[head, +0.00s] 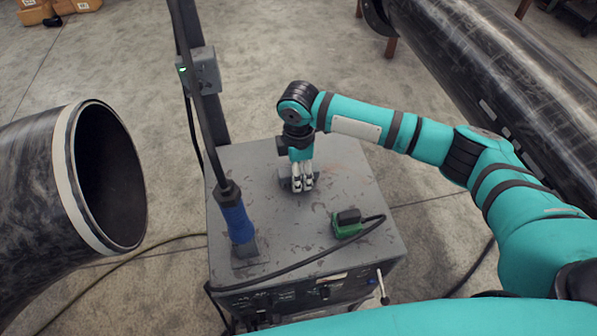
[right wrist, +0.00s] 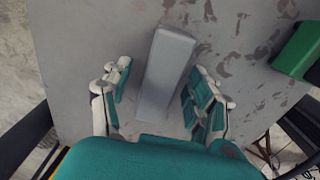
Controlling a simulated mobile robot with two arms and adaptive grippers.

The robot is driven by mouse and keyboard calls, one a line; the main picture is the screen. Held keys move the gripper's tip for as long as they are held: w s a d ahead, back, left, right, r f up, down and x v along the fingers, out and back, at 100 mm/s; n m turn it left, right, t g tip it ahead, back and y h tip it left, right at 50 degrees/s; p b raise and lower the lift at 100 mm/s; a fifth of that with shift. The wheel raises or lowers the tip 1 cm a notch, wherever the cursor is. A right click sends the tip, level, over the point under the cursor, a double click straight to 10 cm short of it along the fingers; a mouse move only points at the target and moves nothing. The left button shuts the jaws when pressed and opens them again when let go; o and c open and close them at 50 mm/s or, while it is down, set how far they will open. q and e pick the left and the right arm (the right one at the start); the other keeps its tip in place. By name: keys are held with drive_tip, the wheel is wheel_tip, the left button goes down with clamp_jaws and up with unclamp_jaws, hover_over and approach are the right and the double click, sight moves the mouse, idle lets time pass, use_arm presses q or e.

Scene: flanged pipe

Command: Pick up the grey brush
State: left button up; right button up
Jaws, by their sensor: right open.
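The grey brush (right wrist: 168,65) shows in the right wrist view as a plain grey block lying on the grey cart top. In the head view only its edges (head: 284,184) show beside my fingers. My right gripper (head: 302,186) points down over it on the far half of the cart. In the right wrist view the right gripper (right wrist: 160,92) is open, with one finger on each side of the brush. Gaps show between the fingers and its sides. My left gripper is not in view.
On the cart top (head: 275,225), a green tool (head: 347,224) with a black cable lies at front right. A blue-handled tool (head: 238,222) stands upright in a holder at front left. A post with a grey box (head: 200,72) rises at the back left. Large black pipes (head: 40,190) flank the cart.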

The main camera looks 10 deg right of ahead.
drive_tip(key=c, duration=1.1)
clamp_jaws()
drive_tip(key=shift+r, duration=0.15)
wheel_tip(320, 180, up, 10)
drive_tip(key=shift+f+b, duration=0.1)
drive_tip(key=shift+b, duration=0.9)
